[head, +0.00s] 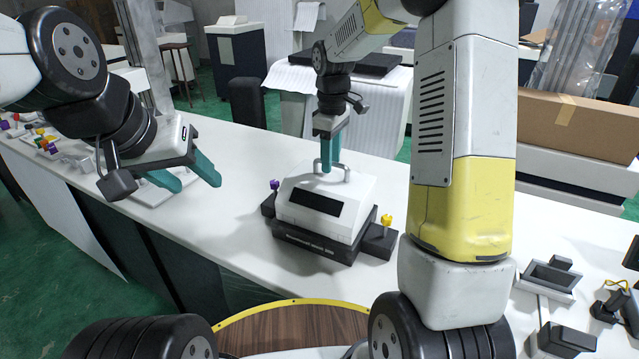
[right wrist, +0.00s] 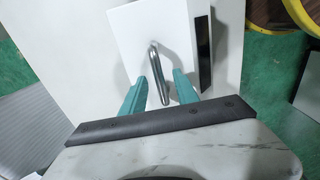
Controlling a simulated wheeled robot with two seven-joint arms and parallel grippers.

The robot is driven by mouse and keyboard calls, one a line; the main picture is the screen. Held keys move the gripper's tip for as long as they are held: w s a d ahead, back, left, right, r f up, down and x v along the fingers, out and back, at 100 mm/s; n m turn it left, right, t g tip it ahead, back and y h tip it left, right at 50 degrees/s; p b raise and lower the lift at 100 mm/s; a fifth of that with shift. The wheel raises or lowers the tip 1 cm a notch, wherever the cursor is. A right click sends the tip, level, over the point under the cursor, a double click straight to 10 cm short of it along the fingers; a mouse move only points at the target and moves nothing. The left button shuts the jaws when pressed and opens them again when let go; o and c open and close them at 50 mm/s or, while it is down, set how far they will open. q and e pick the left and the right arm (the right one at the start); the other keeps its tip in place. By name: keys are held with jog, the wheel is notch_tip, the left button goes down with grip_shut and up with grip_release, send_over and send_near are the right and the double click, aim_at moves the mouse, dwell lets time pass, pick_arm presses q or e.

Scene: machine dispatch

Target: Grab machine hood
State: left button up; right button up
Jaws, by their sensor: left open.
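The machine hood (head: 335,196) is a white cover with a dark window and a metal handle on top. It sits level on a black machine base (head: 315,245) on the white table. My right gripper (head: 330,168) points down at the handle from above. In the right wrist view the handle (right wrist: 158,72) lies between the two teal fingertips (right wrist: 160,82), with a gap on each side. My right gripper is open. My left gripper (head: 192,181) is open and empty, to the left of the machine, above the table.
A purple knob (head: 274,184) and a yellow knob (head: 386,220) stand on the base's sides. Small coloured parts (head: 42,140) lie at the table's far left. Grey devices (head: 550,275) lie on the right. A round wooden top (head: 290,328) is at the front.

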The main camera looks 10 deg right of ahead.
notch_tip(320, 180, down, 2)
jog(key=shift+c, duration=0.3)
grip_shut()
jog(key=shift+r, duration=0.1)
dwell(1.2)
